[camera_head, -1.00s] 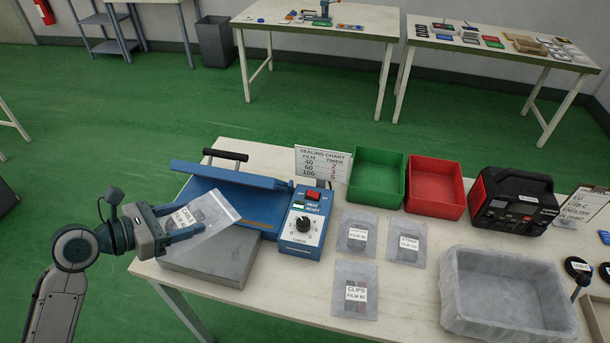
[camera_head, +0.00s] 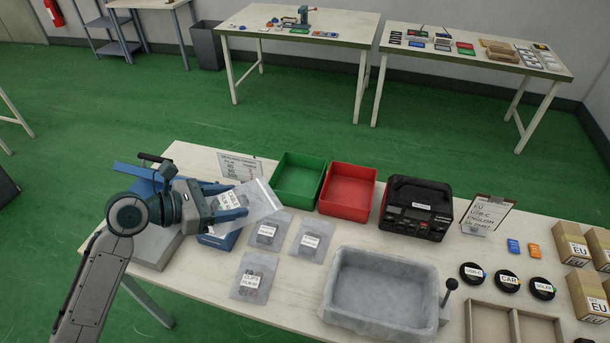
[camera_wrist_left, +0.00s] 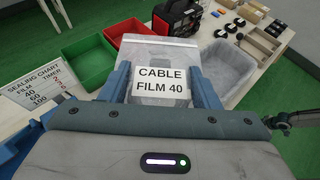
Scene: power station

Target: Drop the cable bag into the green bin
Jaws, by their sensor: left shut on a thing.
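My left gripper (camera_head: 228,203) is shut on the cable bag (camera_head: 260,203), a clear bag with a white label. In the left wrist view the cable bag (camera_wrist_left: 160,84) reads "CABLE FILM 40" and sits between the two blue fingers. The bag is held above the table, left of and nearer than the green bin. The green bin (camera_head: 299,200) is an open, empty-looking tray on the table; it also shows in the left wrist view (camera_wrist_left: 84,77), ahead and left of the bag. My right gripper is not in view.
A red bin (camera_head: 347,210) adjoins the green bin's right side. The blue sealer (camera_head: 215,240) is partly hidden behind my arm. A sealing chart (camera_head: 238,168) stands beside the green bin. Several bags, such as the clips bag (camera_head: 254,279), and a grey tub (camera_head: 378,318) lie in front.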

